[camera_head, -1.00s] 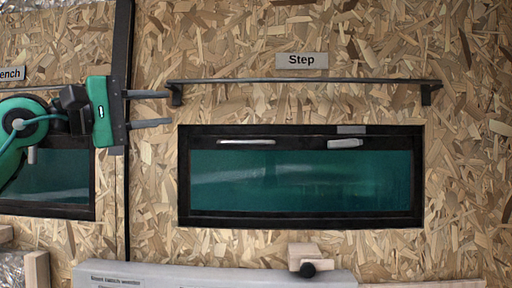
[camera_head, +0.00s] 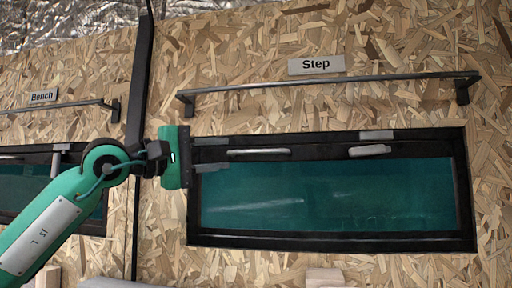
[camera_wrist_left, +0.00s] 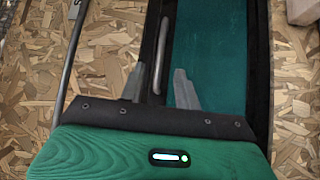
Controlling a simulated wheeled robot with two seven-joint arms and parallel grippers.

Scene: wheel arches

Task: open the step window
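The step window (camera_head: 330,205) is a black-framed teal pane set in the chipboard wall under the "Step" sign (camera_head: 316,65). It looks closed. A slim light handle bar (camera_head: 259,152) lies along its upper left frame, with a second light handle (camera_head: 369,151) further right. My left gripper (camera_head: 212,154) is at the window's upper left corner, just left of the slim bar. In the left wrist view its two fingers (camera_wrist_left: 158,86) are spread apart, with the slim bar (camera_wrist_left: 161,55) lying ahead between them, apart from both fingertips. My right gripper is out of view.
A dark rail (camera_head: 330,86) runs along the wall above the window. To the left, past a dark vertical post (camera_head: 140,90), is another window under a "Bench" sign (camera_head: 43,96). A wooden block (camera_head: 325,277) shows below the window.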

